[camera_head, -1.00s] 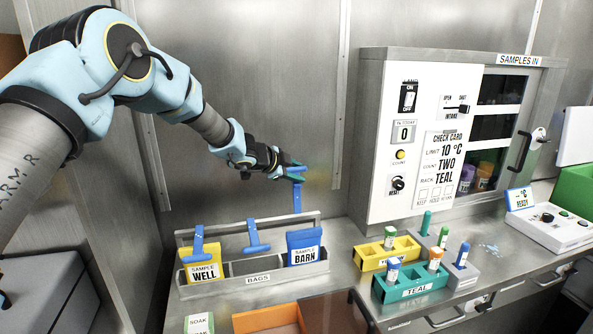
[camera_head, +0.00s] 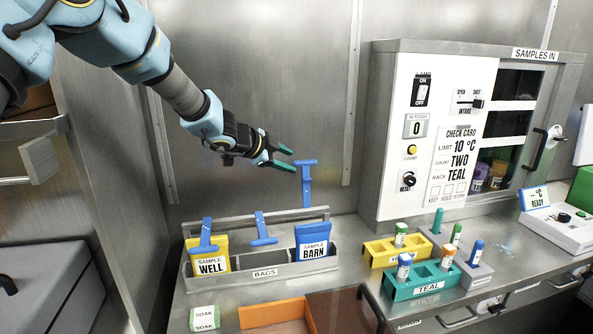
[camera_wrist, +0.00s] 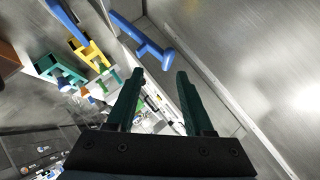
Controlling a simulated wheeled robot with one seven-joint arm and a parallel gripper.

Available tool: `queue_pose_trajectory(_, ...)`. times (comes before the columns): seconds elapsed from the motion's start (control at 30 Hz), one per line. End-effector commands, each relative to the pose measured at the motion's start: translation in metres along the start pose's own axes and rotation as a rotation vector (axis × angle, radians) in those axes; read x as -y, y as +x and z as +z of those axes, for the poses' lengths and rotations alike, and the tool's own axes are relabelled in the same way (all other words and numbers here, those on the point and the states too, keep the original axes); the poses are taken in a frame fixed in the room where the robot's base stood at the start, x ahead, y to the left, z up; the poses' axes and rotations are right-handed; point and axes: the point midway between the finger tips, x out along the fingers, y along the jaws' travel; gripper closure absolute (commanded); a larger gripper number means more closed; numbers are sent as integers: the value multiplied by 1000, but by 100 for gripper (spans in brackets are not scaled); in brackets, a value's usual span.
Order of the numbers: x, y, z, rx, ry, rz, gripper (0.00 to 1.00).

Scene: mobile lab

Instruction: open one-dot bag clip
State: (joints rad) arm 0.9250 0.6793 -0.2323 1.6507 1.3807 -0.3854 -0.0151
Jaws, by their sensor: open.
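Three blue T-shaped clips show in the head view, at a bag holder. The right clip (camera_head: 306,184) stands upright above the blue BARN bag (camera_head: 312,242), with its crossbar at the top. The left clip (camera_head: 206,236) at the yellow WELL bag (camera_head: 217,263) and the middle clip (camera_head: 262,230) have their crossbars low. No dots can be made out on any clip. My gripper (camera_head: 291,160) is open and empty, just left of the upright clip's crossbar and apart from it. In the wrist view, a blue T-shaped clip (camera_wrist: 145,42) shows beyond my open fingers (camera_wrist: 160,72).
The grey bag holder (camera_head: 264,273) stands on the steel bench. A teal rack (camera_head: 422,288) and a yellow rack (camera_head: 378,256) hold capped tubes to the right. The white-fronted cabinet (camera_head: 400,160) stands behind them. An orange open tray (camera_head: 275,314) lies in front.

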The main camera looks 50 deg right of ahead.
Motion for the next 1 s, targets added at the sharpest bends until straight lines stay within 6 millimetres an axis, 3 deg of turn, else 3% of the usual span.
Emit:
queue_pose_trajectory(0.27,2,-24,-4,-7,2,-3,48)
queue_pose_trajectory(1.0,2,-24,-6,-9,3,-2,48)
